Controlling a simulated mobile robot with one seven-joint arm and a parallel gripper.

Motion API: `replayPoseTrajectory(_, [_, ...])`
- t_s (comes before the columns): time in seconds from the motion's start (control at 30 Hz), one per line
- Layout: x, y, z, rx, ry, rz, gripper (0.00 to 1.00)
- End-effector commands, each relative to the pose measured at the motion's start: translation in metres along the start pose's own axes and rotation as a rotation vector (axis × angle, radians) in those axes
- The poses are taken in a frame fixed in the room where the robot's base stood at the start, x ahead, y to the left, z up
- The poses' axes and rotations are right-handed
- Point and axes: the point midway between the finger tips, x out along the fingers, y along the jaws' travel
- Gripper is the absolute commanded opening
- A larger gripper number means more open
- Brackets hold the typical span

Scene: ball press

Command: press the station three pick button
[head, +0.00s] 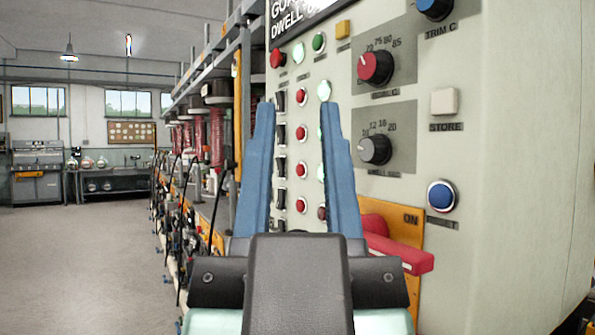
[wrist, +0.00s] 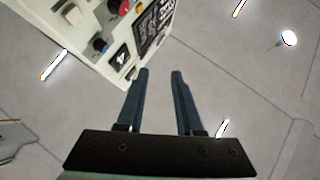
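A pale control panel (head: 460,140) shows at the right in the head view. It has a column of dark rocker switches (head: 280,166) and a column of red round buttons (head: 301,168), with pale lamps (head: 324,90) to their right. The small labels are not legible, so I cannot tell which button is station three pick. My gripper (head: 297,105) is open and empty. Its two blue fingers frame the red button column in the head view, and the right finger hides some lamps. In the wrist view my gripper (wrist: 159,74) points toward a pale panelled box (wrist: 85,35), with no visible contact.
The panel also carries a red knob (head: 375,68), a grey knob (head: 374,150), a blue reset button (head: 440,195) and a red lever (head: 400,252). A row of machines (head: 200,165) runs back at the left. The floor (head: 80,260) at far left is clear.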

Motion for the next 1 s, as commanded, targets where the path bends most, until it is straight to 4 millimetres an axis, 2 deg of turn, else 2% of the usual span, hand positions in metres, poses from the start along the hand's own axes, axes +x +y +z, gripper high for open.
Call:
replayPoseTrajectory(0.43, [0.0000, 0.0000, 0.0002, 0.000, 0.000, 0.000, 0.36])
replayPoseTrajectory(0.47, [0.0000, 0.0000, 0.0002, 0.000, 0.000, 0.000, 0.34])
replayPoseTrajectory(0.6, [0.0000, 0.0000, 0.0002, 0.000, 0.000, 0.000, 0.09])
replayPoseTrajectory(0.67, [0.0000, 0.0000, 0.0002, 0.000, 0.000, 0.000, 0.00])
replayPoseTrajectory(1.0, [0.0000, 0.0000, 0.0002, 0.000, 0.000, 0.000, 0.00])
